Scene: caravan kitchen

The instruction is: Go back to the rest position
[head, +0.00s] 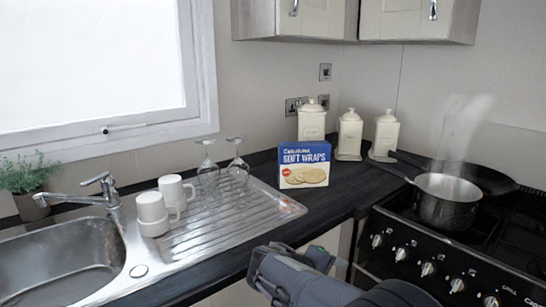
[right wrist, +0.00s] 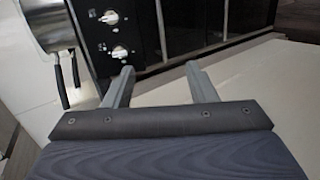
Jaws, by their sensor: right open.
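My right gripper (right wrist: 160,85) is open in the right wrist view, its two grey fingers apart with nothing between them. Beyond the fingers lie a pale surface and the dark oven front. In the head view my right arm reaches in at the bottom, and the gripper (head: 322,260) is low in front of the counter edge, left of the cooker knobs. It touches nothing that I can see. My left gripper is not in view.
White mugs (head: 152,212) and upturned glasses (head: 238,165) stand by the sink (head: 60,262). A steaming pot (head: 444,205) and a dark pan (head: 490,178) are on the cooker.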

